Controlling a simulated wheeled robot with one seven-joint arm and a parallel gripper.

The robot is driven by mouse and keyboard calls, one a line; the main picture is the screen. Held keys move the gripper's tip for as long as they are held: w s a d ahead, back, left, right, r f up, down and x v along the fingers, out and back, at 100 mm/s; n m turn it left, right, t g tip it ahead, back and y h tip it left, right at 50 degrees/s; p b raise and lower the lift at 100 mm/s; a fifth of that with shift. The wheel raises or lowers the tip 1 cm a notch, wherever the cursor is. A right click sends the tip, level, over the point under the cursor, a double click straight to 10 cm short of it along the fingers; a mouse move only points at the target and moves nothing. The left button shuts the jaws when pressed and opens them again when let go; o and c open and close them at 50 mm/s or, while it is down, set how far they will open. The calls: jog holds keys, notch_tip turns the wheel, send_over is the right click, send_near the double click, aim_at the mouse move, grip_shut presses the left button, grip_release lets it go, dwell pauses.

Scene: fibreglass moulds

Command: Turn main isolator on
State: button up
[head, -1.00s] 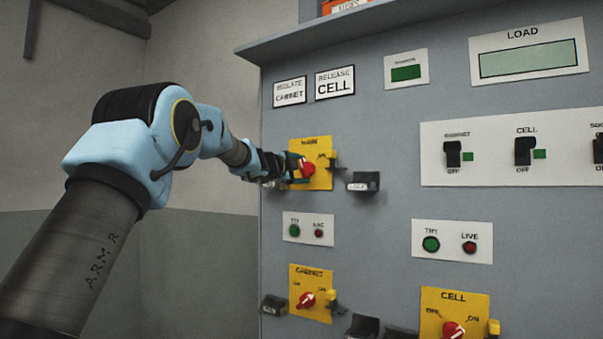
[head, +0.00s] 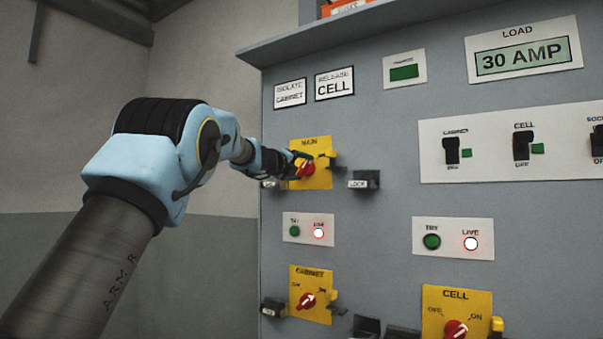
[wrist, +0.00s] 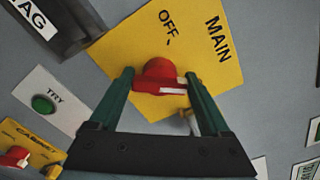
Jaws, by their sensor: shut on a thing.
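The main isolator is a yellow plate (head: 322,180) marked MAIN with a red rotary knob (head: 306,168), at the left of the grey panel. In the wrist view the plate (wrist: 220,72) shows MAIN and OFF. The red knob (wrist: 158,70) has a white mark turned away from OFF, toward the right. My gripper (wrist: 158,78) is shut on the knob, one green finger on each side. In the head view my gripper (head: 299,164) reaches the knob from the left and partly covers it. The ON label is not visible.
The LOAD display (head: 527,60) reads 30 AMP. Two LIVE lamps glow, the near-left one (head: 318,233) and the right one (head: 471,243). A LOCK block (head: 364,180) juts out right of the isolator. Cabinet (head: 307,301) and cell (head: 456,329) isolators sit below.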

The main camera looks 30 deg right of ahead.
jog(key=shift+m+b, duration=0.3)
jog(key=shift+m, duration=0.5)
jog(key=o, duration=1.2)
jog(key=b+v, duration=0.4)
jog(key=v, duration=0.6)
jog(key=shift+s+a+b, duration=0.15)
jog(key=shift+a+b, duration=0.2)
jog(key=shift+a, duration=0.05)
